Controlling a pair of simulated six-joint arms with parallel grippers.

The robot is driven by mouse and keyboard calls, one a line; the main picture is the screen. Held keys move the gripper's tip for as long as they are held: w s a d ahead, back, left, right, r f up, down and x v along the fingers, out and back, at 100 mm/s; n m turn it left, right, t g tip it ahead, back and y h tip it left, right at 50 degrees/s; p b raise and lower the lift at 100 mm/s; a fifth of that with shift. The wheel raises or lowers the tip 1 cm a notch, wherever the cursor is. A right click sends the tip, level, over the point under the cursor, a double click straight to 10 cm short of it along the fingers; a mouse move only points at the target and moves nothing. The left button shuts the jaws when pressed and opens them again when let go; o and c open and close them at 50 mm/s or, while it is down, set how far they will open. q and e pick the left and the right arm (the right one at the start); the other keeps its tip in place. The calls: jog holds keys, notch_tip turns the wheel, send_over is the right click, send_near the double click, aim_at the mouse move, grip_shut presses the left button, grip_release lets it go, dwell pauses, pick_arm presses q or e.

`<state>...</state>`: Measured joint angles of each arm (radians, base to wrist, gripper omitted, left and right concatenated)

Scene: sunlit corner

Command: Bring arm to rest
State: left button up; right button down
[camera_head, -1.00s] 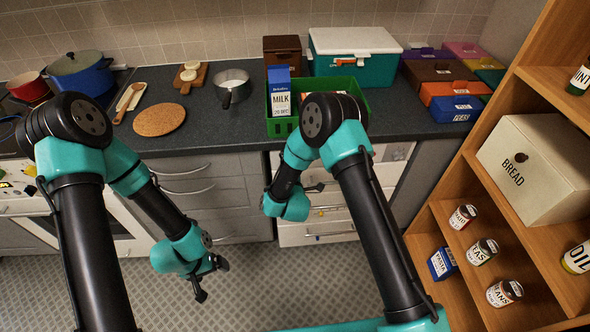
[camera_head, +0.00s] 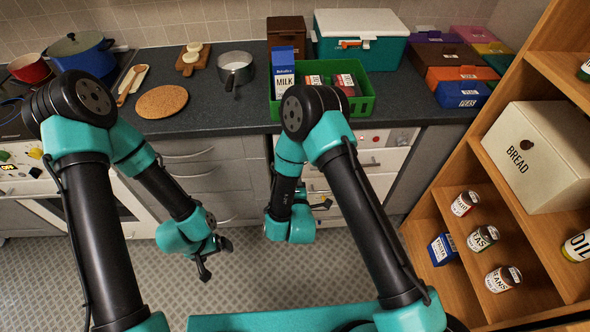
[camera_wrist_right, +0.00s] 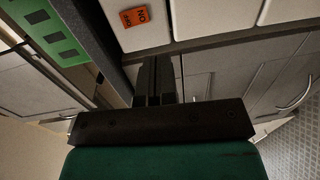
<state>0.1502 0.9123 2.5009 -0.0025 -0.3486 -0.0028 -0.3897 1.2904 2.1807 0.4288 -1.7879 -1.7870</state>
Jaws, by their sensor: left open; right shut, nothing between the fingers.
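My left gripper (camera_head: 211,261) hangs low over the tiled floor in the head view, its two dark fingers apart and empty. My left arm bends down to it in front of the grey drawers. My right arm is folded down in front of the white drawer unit. Its gripper (camera_head: 321,203) is small and partly hidden behind my own arm in the head view. In the right wrist view the right gripper (camera_wrist_right: 153,82) has its fingers together with nothing between them, with cabinet fronts behind.
A wooden shelf with a bread box (camera_head: 535,160) stands right. The floor in front is clear.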

jog(key=shift+s+f, duration=0.1)
jog(key=shift+s, duration=0.8)
jog(key=shift+d, duration=0.1)
jog(key=s+d+f+m+g+y, duration=0.2)
jog(key=s+d+f+m+g, duration=0.2)
jog(key=d+f+m+g, duration=0.45)
jog(key=s+d+m+g+y, duration=0.1)
jog(key=s+d+m+g, duration=0.3)
jog(key=s+m, duration=0.1)
jog(key=s+d+r+m+g+y, duration=0.1)
jog(key=s+d+m+g, duration=0.2)
jog(key=s+d+m, duration=0.2)
jog(key=s+m, duration=0.1)
jog(key=s, duration=0.2)
jog(key=shift+s+g, duration=0.2)
jog(key=shift+g, duration=0.15)
